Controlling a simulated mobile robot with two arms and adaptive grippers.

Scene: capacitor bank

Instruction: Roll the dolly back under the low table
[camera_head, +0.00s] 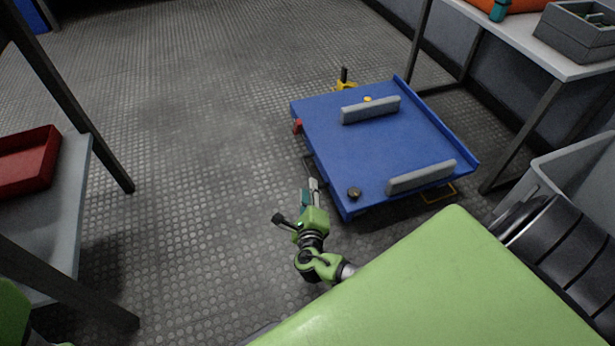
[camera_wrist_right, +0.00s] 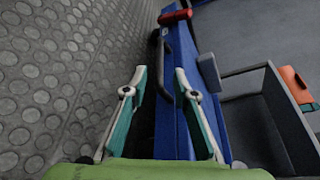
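The blue dolly (camera_head: 375,150) stands on the floor right of centre, its right side close to the table (camera_head: 530,45) at the upper right. It carries two grey rails, a black knob (camera_head: 354,193) and a red block (camera_head: 297,126) at its left corner. My right gripper (camera_head: 314,184) is beside the dolly's near left side. In the wrist view the right gripper (camera_wrist_right: 160,74) has its fingers apart, with the dolly's dark handle (camera_wrist_right: 163,60) between them and the blue side (camera_wrist_right: 182,50) behind. Contact cannot be told. My left gripper is out of view.
A grey table (camera_head: 70,215) with a red bin (camera_head: 28,165) stands at the left. A grey box (camera_head: 580,35) sits on the upper-right table. A grey bin (camera_head: 580,170) stands at the right. Open studded floor (camera_head: 200,110) lies left of the dolly.

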